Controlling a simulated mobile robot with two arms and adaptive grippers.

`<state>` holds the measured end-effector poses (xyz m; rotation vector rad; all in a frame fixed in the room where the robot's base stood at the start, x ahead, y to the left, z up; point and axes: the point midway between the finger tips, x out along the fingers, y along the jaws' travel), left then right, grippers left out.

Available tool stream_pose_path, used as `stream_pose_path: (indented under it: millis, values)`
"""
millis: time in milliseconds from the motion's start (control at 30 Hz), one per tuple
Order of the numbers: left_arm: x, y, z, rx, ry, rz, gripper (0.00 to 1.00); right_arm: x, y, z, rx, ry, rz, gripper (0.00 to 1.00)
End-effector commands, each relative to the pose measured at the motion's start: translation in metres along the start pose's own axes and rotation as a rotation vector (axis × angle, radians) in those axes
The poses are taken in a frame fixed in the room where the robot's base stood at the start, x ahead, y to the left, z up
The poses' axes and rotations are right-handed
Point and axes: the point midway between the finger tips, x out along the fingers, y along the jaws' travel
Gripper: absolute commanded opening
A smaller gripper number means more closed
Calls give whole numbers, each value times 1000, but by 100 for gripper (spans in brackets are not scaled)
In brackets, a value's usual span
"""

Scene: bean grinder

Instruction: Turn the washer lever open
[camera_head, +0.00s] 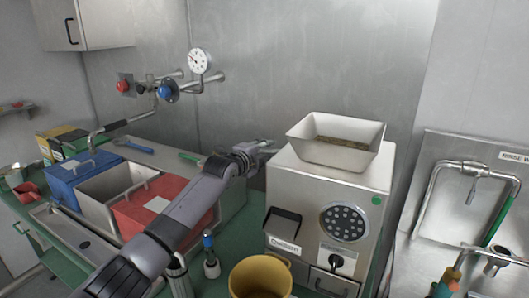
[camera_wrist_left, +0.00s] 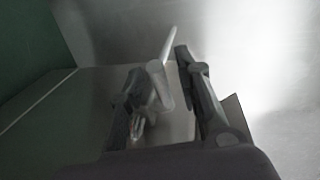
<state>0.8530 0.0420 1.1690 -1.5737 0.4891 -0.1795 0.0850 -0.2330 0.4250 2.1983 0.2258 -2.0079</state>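My left arm reaches from the bottom left across the bench. Its left gripper (camera_head: 258,150) is beside the upper left of the grinder, near the back metal wall. In the left wrist view the two dark fingers (camera_wrist_left: 165,95) stand apart. A pale metal lever with a rounded end (camera_wrist_left: 168,55) shows between them and points up and away. I take it to be the washer lever. I cannot tell whether either finger touches it. In the head view the gripper largely hides this spot. My right gripper is not in view.
The boxy grinder (camera_head: 285,178) with its hopper (camera_head: 362,165) stands to the right of the gripper. A yellow mug (camera_head: 247,284) is in front. Blue (camera_head: 66,180) and red (camera_head: 143,222) containers stand on the left. Wall pipes with a gauge (camera_head: 199,60) are behind; a sink pipe (camera_head: 432,200) is at right.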

Motion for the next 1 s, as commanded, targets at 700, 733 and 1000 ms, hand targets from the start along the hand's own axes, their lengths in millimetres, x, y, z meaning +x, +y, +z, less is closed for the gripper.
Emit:
stream_pose_path:
  millis: [700,733,1000]
  values:
    - [-47,0,1,0,1,-2,32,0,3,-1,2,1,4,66]
    - [-52,0,1,1,1,-3,32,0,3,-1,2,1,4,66]
    - [-94,0,1,2,-1,-2,32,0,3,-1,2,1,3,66]
